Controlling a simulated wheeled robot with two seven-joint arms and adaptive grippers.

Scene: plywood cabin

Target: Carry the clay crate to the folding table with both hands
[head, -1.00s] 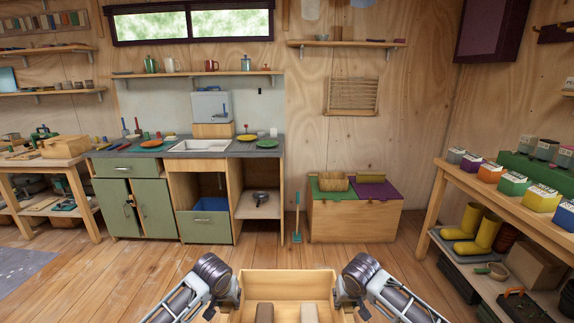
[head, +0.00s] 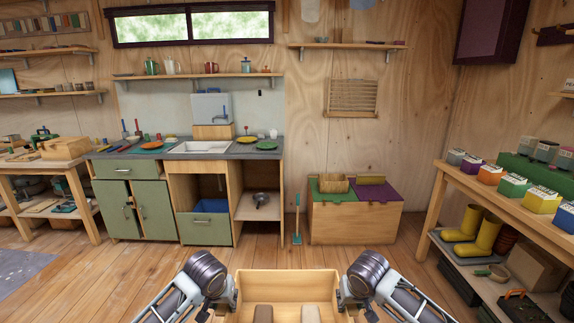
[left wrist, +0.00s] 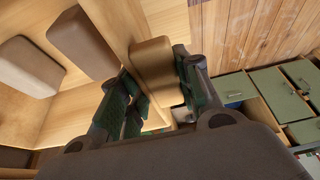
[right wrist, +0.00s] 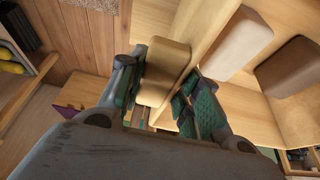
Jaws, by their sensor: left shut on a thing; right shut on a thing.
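The clay crate (head: 287,279) is a pale wooden open box at the bottom middle of the head view, its near part cut off by the frame. Inside lie a brown clay block (head: 263,314) and a paler one (head: 310,314). My left gripper (head: 233,293) is shut on the crate's left side; in the left wrist view its fingers (left wrist: 157,88) straddle a wooden grip block (left wrist: 152,62). My right gripper (head: 342,293) is shut on the right side, its fingers (right wrist: 163,95) around the matching grip block (right wrist: 166,68). I cannot pick out the folding table.
Bare floor (head: 265,256) lies beyond the crate. A green kitchen unit (head: 155,208) and a wooden chest (head: 350,224) stand along the back wall. A workbench (head: 75,180) is at left, and a bench with pots and yellow boots (head: 488,236) at right.

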